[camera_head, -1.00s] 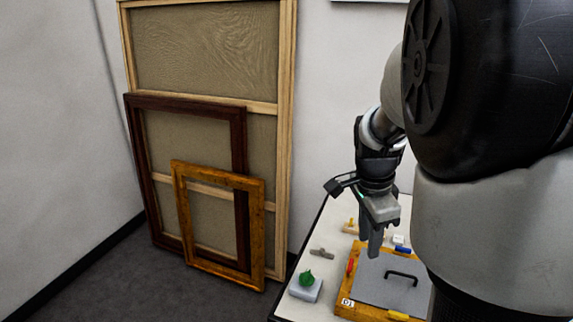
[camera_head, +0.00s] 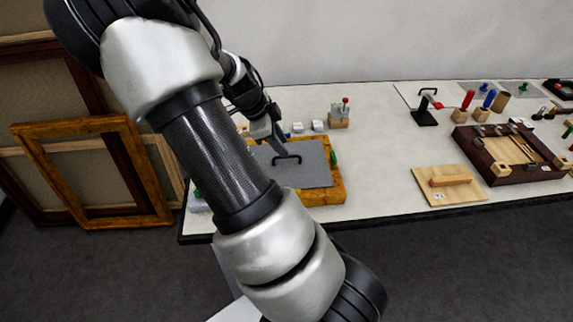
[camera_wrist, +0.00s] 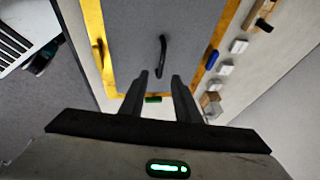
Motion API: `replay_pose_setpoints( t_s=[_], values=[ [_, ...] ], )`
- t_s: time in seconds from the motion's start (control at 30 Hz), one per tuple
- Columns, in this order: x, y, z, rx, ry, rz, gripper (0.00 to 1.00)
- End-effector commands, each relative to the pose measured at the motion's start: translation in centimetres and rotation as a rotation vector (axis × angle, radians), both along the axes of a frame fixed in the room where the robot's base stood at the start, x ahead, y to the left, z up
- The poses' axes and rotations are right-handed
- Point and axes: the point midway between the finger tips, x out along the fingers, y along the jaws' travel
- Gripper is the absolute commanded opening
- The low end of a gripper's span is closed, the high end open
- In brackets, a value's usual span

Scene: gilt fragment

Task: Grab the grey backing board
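The grey backing board (camera_head: 312,172) lies flat inside a gilt wooden frame (camera_head: 333,197) on the table. A black bar handle (camera_head: 290,159) stands on the board. In the wrist view the board (camera_wrist: 195,50) fills the upper middle, with its handle (camera_wrist: 162,55) just ahead of my fingertips. My gripper (camera_head: 281,146) is by the handle in the head view. In the wrist view my gripper (camera_wrist: 161,78) is open and empty, with the handle in line with the gap between the fingers. I cannot tell the exact height above the board. My arm hides the board's left part.
On the table (camera_head: 385,185) stand small white blocks (camera_head: 318,125), a wooden tool block (camera_head: 339,118), a black stand (camera_head: 425,112), a wooden board with a bar (camera_head: 450,185) and a dark brown frame (camera_head: 508,155). Large frames (camera_head: 90,170) lean at the left.

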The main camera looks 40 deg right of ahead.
Motion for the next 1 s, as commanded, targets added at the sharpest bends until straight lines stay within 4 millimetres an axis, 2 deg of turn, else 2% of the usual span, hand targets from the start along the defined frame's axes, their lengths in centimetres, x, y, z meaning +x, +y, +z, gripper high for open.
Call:
replay_pose_setpoints(
  t_s=[0.23,0.5,0.8,0.97,1.0],
  values=[
    [-0.1,-0.7,-1.7,0.001,0.001,0.000,0.29],
    [-0.1,-2.3,-5.1,0.000,0.001,-0.001,0.29],
    [-0.1,-2.5,-5.6,0.000,-0.001,0.001,0.29],
    [-0.1,-2.5,-5.5,0.000,-0.001,0.001,0.02],
    [-0.1,-2.5,-5.5,0.000,-0.001,0.001,0.00]
  ],
)
